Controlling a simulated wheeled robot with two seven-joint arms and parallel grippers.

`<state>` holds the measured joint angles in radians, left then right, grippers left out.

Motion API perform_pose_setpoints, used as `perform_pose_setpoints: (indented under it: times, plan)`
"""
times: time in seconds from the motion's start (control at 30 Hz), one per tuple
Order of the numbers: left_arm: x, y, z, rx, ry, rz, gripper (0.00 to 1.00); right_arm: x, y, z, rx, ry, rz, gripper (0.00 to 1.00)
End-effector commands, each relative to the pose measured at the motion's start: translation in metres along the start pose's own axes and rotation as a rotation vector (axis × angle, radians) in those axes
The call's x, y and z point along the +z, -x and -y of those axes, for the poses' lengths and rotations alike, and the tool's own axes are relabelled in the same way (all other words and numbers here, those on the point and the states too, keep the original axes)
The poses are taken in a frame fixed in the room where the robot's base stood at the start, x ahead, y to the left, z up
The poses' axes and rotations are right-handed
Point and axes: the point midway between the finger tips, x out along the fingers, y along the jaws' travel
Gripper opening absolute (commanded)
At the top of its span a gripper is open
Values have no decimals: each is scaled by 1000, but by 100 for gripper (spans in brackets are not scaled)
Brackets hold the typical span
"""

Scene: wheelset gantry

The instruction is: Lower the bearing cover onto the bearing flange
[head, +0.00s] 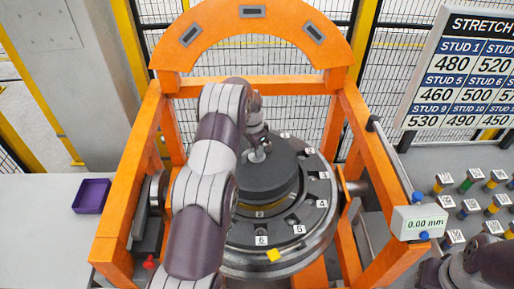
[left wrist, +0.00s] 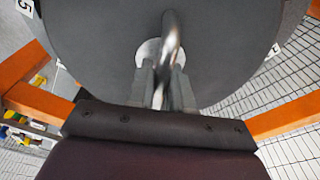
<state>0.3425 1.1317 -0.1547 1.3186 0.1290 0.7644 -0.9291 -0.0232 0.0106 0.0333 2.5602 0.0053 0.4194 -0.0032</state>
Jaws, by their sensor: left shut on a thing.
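The bearing cover (head: 268,168) is a dark grey round disc with a metal lifting eye on top. My left gripper (head: 258,150) is shut on this eye; the left wrist view shows its fingers (left wrist: 162,88) on both sides of the bent metal bar (left wrist: 172,50), with the cover (left wrist: 90,50) behind. The bearing flange (head: 318,205) is a dark ring with numbered tags and holes, around and below the cover. A gold band (head: 282,211) shows under the cover's front edge. My left arm hides the left side of cover and flange. I cannot tell whether the cover touches the flange.
An orange gantry frame (head: 362,150) surrounds the flange. A gauge (head: 420,222) reading 0.00 mm is at its right. Coloured studs (head: 466,186) stand on the right table, below a stud board (head: 462,70). A purple tray (head: 92,196) sits on the left table. Part of my right arm shows lower right.

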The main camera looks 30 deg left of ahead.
Motion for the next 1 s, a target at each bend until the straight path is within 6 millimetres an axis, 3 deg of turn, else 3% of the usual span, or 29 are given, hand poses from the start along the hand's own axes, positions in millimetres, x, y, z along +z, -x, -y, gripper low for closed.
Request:
perform_pose_setpoints:
  times: [1.0]
  plan:
    - [2,0,0,-1,-1,-2,0,1,-5,0,0,0,0,60]
